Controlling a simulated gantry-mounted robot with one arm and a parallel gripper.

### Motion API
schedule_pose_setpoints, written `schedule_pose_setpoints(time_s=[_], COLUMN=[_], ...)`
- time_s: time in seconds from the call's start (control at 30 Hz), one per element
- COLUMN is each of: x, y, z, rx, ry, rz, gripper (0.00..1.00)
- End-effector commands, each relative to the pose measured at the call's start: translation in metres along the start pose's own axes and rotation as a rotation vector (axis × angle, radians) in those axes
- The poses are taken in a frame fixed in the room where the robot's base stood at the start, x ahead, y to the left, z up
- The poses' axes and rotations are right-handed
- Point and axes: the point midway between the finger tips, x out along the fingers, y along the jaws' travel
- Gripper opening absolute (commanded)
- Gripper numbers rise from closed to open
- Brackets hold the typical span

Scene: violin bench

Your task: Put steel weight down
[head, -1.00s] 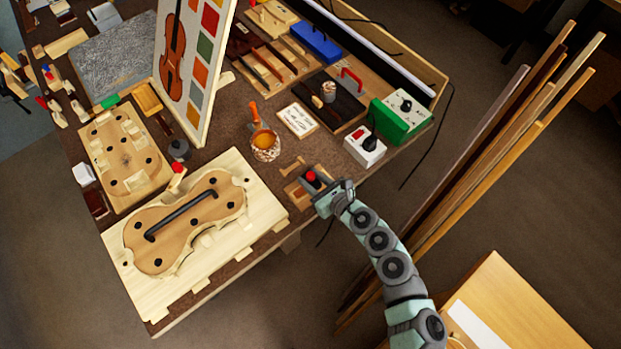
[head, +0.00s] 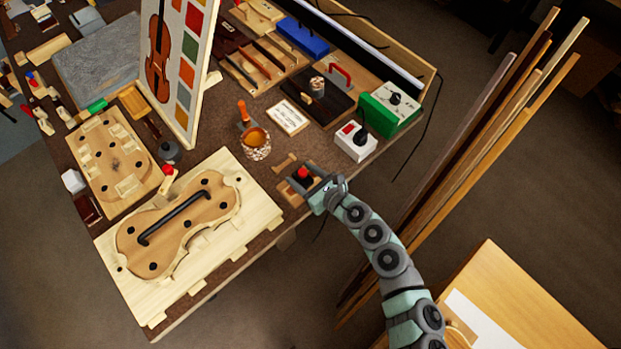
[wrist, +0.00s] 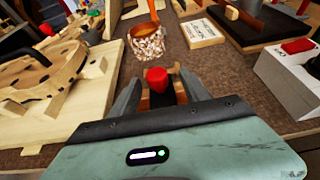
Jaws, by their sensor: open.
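A small red-topped piece (head: 303,174), which I take for the steel weight, stands at the front right edge of the bench by a wooden block (head: 289,194). In the wrist view its red top (wrist: 157,79) shows between my two fingers, with a gap on each side. My gripper (head: 301,180) is open around it, low over the bench edge. The piece's lower body is largely hidden by my gripper, so I cannot tell exactly what it rests on.
A pot with an orange-handled brush (head: 257,143) stands just behind. A white switch box (head: 355,141) and green box (head: 391,107) are to the right. A violin body on a pale board (head: 235,235) lies left. Tall wood strips (head: 470,150) lean to the right.

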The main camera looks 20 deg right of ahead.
Motion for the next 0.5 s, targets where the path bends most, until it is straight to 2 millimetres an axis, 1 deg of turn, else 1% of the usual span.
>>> schedule_pose_setpoints(time_s=[0.03,0.17,0.3,0.5], x=[-0.002,-0.023,-0.052,-0.087], y=[0.0,0.0,-0.001,-0.001], z=[0.005,0.001,-0.001,0.001], rx=[0.001,-0.002,0.001,0.002], ry=[0.0,0.002,0.004,0.001], rz=[0.0,-0.001,-0.003,-0.003], gripper=[0.54,0.54,0.54,0.54])
